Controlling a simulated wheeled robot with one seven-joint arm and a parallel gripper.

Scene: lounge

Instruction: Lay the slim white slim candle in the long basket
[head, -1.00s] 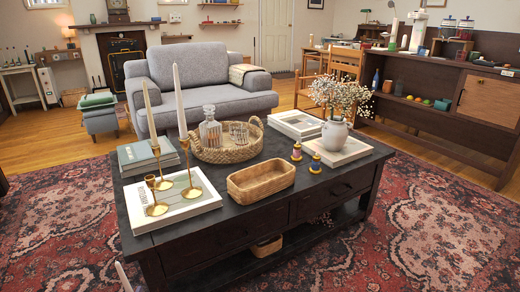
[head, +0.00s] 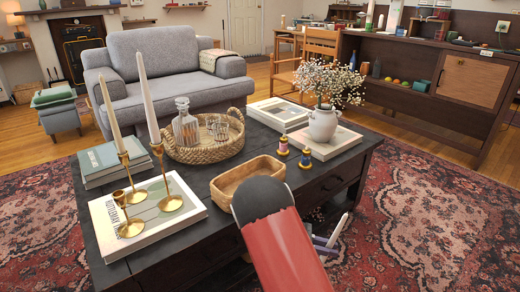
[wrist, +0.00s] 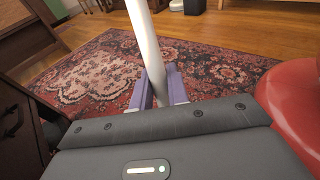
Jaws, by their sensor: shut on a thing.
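My gripper (wrist: 160,90), with purple fingers, is shut on a slim white candle (wrist: 142,35). In the wrist view the candle runs up from between the fingers to the top edge. In the head view the gripper (head: 325,243) is partly hidden behind my red arm, and the candle (head: 340,229) stands tilted in front of the table's right part, over the rug. The long basket (head: 222,191) is a rectangular woven tray on the table's near edge, apart from the gripper. It looks empty; my arm's dark rounded part covers its near right corner.
On the dark table (head: 190,240), gold candlesticks (head: 170,203) with two tall candles stand on a book at left. A round basket (head: 205,154) with a decanter and glasses is behind. Two small spools (head: 283,147) and a flower vase (head: 322,125) stand right of the long basket.

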